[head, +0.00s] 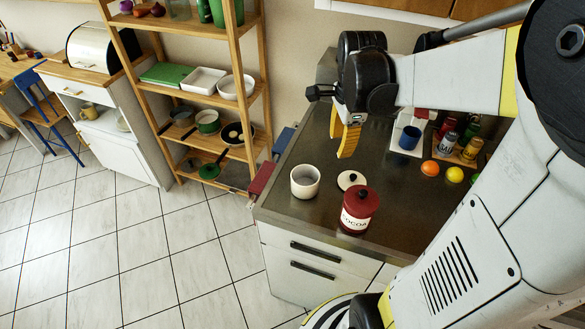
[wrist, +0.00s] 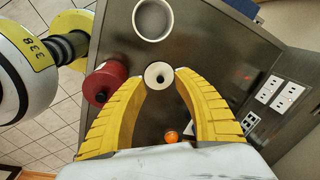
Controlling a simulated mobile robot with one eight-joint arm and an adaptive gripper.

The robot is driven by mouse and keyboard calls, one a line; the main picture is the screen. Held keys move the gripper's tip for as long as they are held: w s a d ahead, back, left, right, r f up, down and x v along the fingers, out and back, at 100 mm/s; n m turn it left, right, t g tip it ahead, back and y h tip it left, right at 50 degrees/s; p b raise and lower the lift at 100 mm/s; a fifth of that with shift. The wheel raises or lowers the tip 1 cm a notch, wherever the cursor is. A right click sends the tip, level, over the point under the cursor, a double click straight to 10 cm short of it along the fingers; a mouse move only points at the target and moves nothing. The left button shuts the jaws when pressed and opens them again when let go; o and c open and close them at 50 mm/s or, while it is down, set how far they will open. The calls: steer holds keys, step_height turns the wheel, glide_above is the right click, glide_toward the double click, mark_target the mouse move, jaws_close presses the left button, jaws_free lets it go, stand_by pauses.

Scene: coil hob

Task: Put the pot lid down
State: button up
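My gripper (head: 344,152) is open and empty, fingers pointing down, above and just beyond the lid. A white open pot (head: 305,184) stands to the left of the lid; it also shows at the top of the wrist view (wrist: 152,20). No lid is on it.
An orange (head: 430,168) and a lemon (head: 455,174) lie to the right. Behind are a blue mug (head: 409,138) and several spice jars (head: 446,130). The red jar stands close in front of the lid.

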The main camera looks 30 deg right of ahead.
steer(key=s+a+r+n+t, duration=0.2)
steer(key=s+a+n+t, duration=0.1)
steer(key=a+n, duration=0.6)
steer(key=s+a+r+n+t, duration=0.2)
steer(key=s+a+r+n, duration=0.1)
steer(key=a+n, duration=0.7)
steer(key=shift+s+n+t+y, duration=0.15)
steer(key=shift+n+t+y, duration=0.25)
steer(key=shift+n, duration=0.8)
steer(key=shift+d, duration=0.1)
